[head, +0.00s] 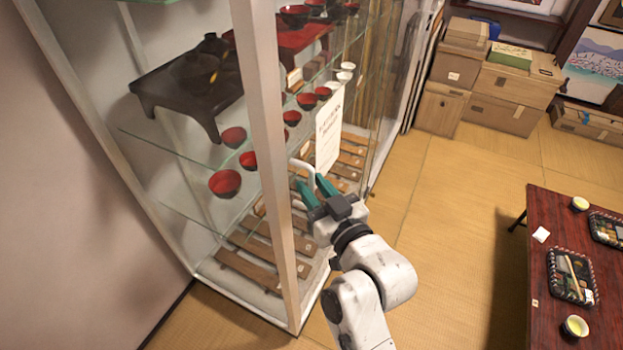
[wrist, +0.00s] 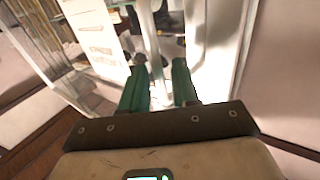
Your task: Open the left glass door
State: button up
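The tall glass cabinet has a white frame post (head: 262,130) at its near corner, and its glass front lies beyond it to the right in the head view. A pale curved handle (head: 306,168) shows on this front beside the post. My gripper (head: 312,186) has green fingers that point at the handle, close to it. In the wrist view the fingers of my gripper (wrist: 160,75) stand apart with a gap, and a pale upright bar (wrist: 149,40) shows beyond the gap. I cannot tell whether the fingers touch the handle. The door looks shut.
Red bowls (head: 225,183), a dark low table (head: 190,80) and wooden pieces (head: 247,268) stand inside the cabinet. A paper notice (head: 328,130) shows on the glass. A low red-brown table (head: 555,240) with trays is at right. Boxes (head: 510,95) stand behind. Tatami floor (head: 440,220) between is clear.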

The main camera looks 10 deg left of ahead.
jog(key=shift+w+a, duration=0.4)
jog(key=shift+w, duration=0.15)
jog(key=shift+c, duration=0.3)
grip_shut()
